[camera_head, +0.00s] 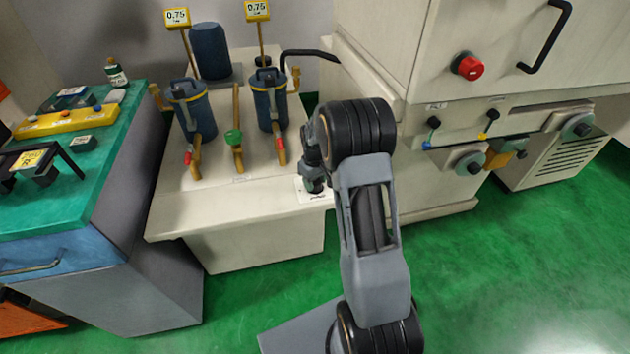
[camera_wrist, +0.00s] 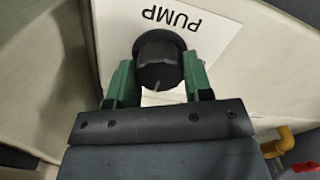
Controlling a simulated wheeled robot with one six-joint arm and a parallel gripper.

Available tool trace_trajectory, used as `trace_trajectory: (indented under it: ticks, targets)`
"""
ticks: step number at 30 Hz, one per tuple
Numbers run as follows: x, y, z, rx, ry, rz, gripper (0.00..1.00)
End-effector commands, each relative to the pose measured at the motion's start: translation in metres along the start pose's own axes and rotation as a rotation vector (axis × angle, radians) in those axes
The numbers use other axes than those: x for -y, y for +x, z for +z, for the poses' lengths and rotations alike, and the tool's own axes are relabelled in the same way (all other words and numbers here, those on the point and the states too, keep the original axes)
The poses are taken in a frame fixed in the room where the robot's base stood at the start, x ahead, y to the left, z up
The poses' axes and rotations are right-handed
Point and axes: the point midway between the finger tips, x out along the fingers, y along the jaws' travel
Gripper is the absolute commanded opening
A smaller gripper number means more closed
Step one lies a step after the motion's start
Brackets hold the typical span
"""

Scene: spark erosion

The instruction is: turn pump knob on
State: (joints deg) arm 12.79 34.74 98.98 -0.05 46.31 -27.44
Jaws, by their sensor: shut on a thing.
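The pump knob (camera_wrist: 158,62) is a round black knob with a small pale pointer mark, on a white plate (camera_wrist: 222,22) printed "PUMP" in the wrist view. In the head view my gripper (camera_head: 315,180) is at the right front of the white cabinet top (camera_head: 185,215). The knob is mostly hidden there by my gripper; part of its white plate (camera_head: 310,194) shows.
Two blue filter canisters (camera_head: 194,112) (camera_head: 268,100) stand on the cabinet, with red-handled and green-handled valve pipes before them. A beige machine (camera_head: 385,45) with a red knob (camera_head: 467,66) stands at right. A green-topped bench (camera_head: 95,165) is at left. Green floor is open in front.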

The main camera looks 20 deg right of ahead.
Motion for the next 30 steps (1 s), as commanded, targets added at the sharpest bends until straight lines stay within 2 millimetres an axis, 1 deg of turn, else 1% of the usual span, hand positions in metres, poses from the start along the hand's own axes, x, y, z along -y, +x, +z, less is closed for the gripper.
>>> trace_trajectory:
  ticks: [5,6,13,20,23,26,30]
  targets:
    - [-0.001,-0.001,-0.001,-0.004,0.003,0.001,0.23]
    - [-0.001,-0.001,-0.001,-0.004,0.003,0.001,0.5]
    - [0.0,-0.001,0.0,-0.002,0.002,0.0,0.72]
    - [0.0,-0.001,0.0,-0.002,0.001,0.0,0.72]
    - [0.0,-0.006,-0.001,-0.002,0.001,0.001,0.72]
    - [-0.001,-0.019,-0.001,-0.004,0.001,0.001,0.72]
    - [-0.001,-0.047,-0.001,-0.005,0.001,0.002,0.72]
